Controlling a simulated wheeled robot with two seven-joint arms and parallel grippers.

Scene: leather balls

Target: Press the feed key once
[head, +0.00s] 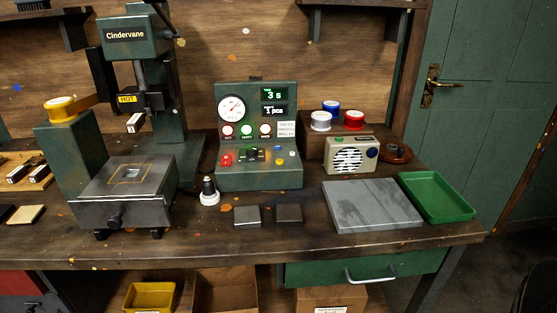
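A green control box (258,178) stands upright at the back middle of the bench. Its face has a round gauge (231,108), a screen reading "3 s" (274,94) and a screen reading "1 pcs" (273,112). Below are a row of round lamps, a red knob (227,159), a dark control (250,154) and small blue, yellow and pale buttons (278,161). The labels are too small to read, so I cannot tell which one is the feed key. Neither of my grippers is in view.
A green "Cindervane" press (124,37) with a "HOT" tag stands left of the box. A dark-handled stamp (209,191) and two dark blocks (247,216) lie in front. A radio (350,155), grey slab (371,206) and green tray (436,197) are at right.

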